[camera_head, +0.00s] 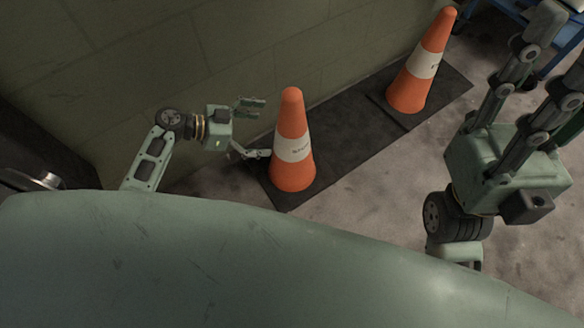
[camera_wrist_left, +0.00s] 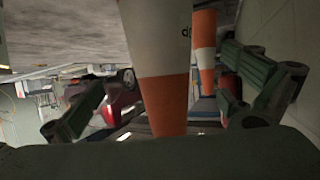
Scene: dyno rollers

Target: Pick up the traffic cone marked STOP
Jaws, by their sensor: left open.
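An orange traffic cone (camera_head: 292,178) with a white band stands upright on a dark mat, left of a second cone. Dark lettering shows on its band, too small to read surely. My left gripper (camera_head: 257,128) is open and empty, just left of this cone, its fingers spread and pointing towards it. In the left wrist view the near cone (camera_wrist_left: 163,100) appears upside down between the two spread fingers; I cannot tell whether they touch it. My right gripper (camera_head: 560,48) is raised at the right, fingers apart and empty, tips partly cut off by the frame.
The second cone (camera_head: 407,92) stands farther back on the dark mat (camera_head: 352,150), its lettering also unclear. A block wall (camera_head: 250,50) runs close behind both cones. Blue furniture (camera_head: 520,12) is at the top right. Bare concrete floor (camera_head: 385,195) lies in front of the mat.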

